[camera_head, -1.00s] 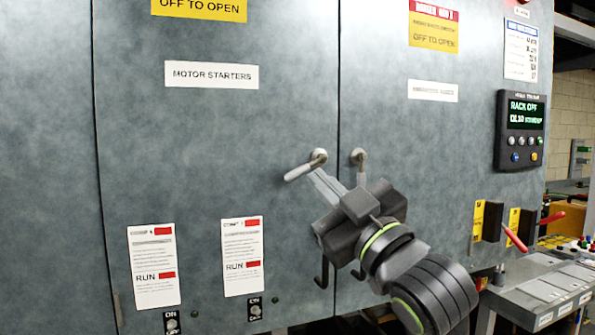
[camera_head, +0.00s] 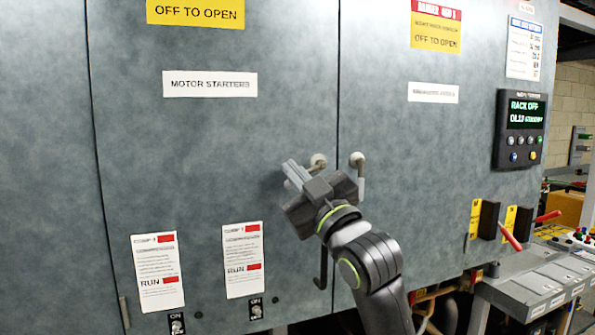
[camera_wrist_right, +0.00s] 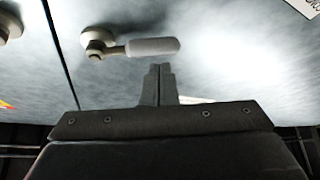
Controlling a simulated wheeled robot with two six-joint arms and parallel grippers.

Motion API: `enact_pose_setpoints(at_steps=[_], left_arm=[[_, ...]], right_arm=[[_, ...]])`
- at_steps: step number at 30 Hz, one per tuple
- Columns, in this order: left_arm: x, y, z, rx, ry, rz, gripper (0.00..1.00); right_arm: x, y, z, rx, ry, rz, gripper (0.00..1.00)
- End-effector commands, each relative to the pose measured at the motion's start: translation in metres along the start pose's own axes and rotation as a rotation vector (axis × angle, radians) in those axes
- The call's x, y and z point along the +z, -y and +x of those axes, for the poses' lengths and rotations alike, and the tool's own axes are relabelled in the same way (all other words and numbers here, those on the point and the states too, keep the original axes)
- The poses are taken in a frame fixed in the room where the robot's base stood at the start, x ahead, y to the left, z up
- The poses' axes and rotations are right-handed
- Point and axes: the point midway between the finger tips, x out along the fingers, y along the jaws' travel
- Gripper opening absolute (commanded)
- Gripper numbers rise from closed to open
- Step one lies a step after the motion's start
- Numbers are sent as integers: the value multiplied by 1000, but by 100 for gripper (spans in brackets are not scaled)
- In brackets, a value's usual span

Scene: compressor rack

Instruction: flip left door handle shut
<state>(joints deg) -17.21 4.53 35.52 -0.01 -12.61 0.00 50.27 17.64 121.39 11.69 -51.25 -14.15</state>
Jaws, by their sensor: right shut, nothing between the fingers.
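My right gripper (camera_head: 292,174) is shut and empty in front of the left door, left of the pivot. In the wrist view its closed fingertips (camera_wrist_right: 158,69) are just beside the grip, with a small gap in the picture. I cannot tell whether they touch. My left gripper is not in view.
The right door's handle (camera_head: 358,170) hangs down close to the right of the seam. A control panel (camera_head: 521,130) and red-handled levers (camera_head: 509,238) are further right.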

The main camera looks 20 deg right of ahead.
Motion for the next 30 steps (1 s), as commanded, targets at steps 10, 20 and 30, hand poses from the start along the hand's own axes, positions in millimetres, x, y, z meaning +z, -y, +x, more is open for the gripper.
enact_pose_setpoints(at_steps=[10,20,30], left_arm=[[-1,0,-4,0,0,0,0],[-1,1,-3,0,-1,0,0],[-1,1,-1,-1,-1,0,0]], right_arm=[[10,0,-4,0,0,-1,0],[10,0,-4,-4,0,-9,0],[14,0,-6,-35,0,-60,0]])
